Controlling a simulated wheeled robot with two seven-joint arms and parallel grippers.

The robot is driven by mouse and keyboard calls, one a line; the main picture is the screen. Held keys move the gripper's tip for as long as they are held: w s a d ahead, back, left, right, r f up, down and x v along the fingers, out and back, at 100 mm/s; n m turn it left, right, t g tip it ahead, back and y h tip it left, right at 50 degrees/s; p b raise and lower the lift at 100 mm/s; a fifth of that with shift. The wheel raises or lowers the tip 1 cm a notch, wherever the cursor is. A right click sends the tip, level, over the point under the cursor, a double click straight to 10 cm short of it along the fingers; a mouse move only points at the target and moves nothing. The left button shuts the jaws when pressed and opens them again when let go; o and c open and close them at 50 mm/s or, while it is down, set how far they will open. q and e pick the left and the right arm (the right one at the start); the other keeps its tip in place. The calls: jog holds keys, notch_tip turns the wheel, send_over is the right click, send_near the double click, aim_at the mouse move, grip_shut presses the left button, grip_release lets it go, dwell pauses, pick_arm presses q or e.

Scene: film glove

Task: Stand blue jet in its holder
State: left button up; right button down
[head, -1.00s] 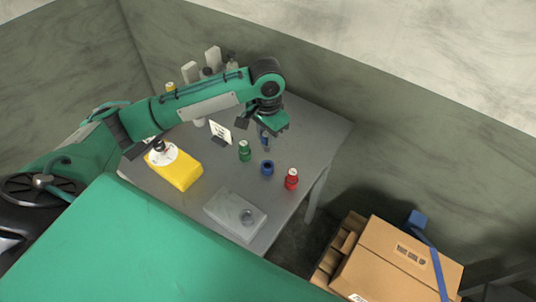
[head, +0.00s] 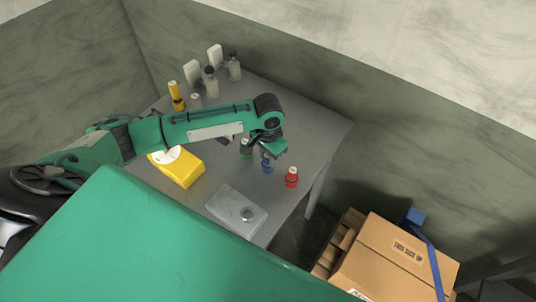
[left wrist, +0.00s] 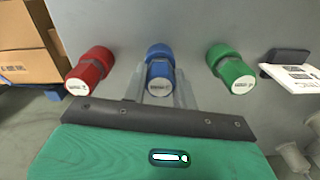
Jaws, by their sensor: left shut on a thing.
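The blue jet (left wrist: 160,70) is between the fingers of my left gripper (left wrist: 158,92), its white labelled end facing the wrist camera. In the head view my left gripper (head: 267,154) is shut on it, directly over the blue holder (head: 267,169). The jet appears upright and lined up with the holder, which also shows behind it in the left wrist view (left wrist: 158,50). I cannot tell how deep the jet sits in it. My right gripper is not in view.
A red jet in its holder (head: 291,178) stands to the right, a green one (head: 245,150) to the left, both close.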

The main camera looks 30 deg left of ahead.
pick_arm(q)
jog(key=o, duration=1)
jog(key=shift+f, duration=0.15)
jog(key=shift+r, duration=0.35)
notch_tip(320, 180, up, 12)
jog(key=b, duration=0.3)
jog(key=shift+f, duration=0.15)
jog(key=shift+f, duration=0.1)
